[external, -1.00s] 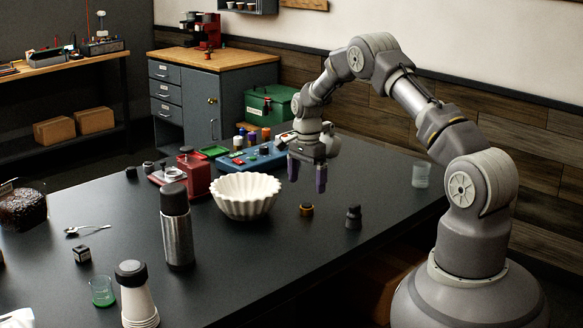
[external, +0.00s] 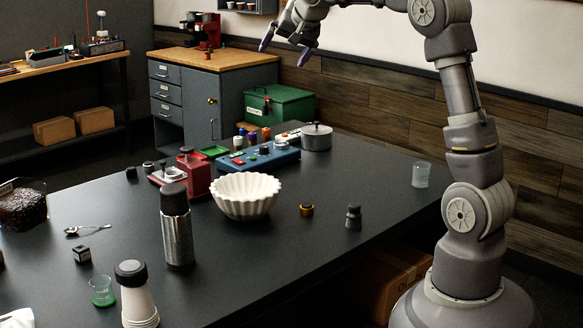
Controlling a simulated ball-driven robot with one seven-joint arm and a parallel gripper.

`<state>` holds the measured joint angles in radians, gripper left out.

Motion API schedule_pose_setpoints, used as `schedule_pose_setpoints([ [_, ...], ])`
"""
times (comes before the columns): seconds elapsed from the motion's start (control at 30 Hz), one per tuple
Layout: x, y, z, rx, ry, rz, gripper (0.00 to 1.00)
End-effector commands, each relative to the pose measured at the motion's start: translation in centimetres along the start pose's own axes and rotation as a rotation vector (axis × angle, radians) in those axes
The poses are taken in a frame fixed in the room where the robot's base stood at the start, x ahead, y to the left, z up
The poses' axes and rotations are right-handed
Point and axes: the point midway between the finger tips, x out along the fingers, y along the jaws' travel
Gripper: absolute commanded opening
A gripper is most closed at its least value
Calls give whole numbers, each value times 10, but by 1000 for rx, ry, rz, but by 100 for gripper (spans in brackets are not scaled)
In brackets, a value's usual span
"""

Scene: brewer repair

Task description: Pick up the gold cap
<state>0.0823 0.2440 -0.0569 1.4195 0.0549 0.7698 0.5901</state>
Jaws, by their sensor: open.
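The gold cap (external: 306,210) is a small, short round piece with a dark top. It sits on the black table (external: 330,260), right of the white fluted bowl (external: 247,196) and left of a small dark knobbed piece (external: 353,218). My gripper (external: 284,50) is raised high above the far side of the table, near the top of the picture. Its purple-tipped fingers are apart, with nothing between them. It is well above and away from the gold cap.
A red device (external: 193,172), a blue box (external: 259,158) and a lidded grey pot (external: 316,137) stand behind the bowl. A clear glass (external: 421,174) stands at the right.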

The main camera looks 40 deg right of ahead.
Motion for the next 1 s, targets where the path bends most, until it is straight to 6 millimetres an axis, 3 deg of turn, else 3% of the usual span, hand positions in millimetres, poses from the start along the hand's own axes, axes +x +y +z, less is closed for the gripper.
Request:
schedule_pose_setpoints([
  [0.1, -92, -21, 15, -270, 206, -155, 100],
  [0.2, -163, -28, 30, -456, 365, -229, 100],
  [0.3, -215, -28, 44, -583, 485, -268, 100],
  [0.37, -235, -27, 50, -632, 534, -278, 100],
  [0.4, -244, -26, 52, -654, 556, -282, 91],
  [0.5, -256, -26, 55, -681, 584, -286, 71],
  [0.87, -258, -27, 54, -682, 584, -286, 71],
  [0.97, -239, -26, 50, -661, 551, -278, 71],
  [1.0, -219, -25, 47, -639, 516, -267, 71],
])
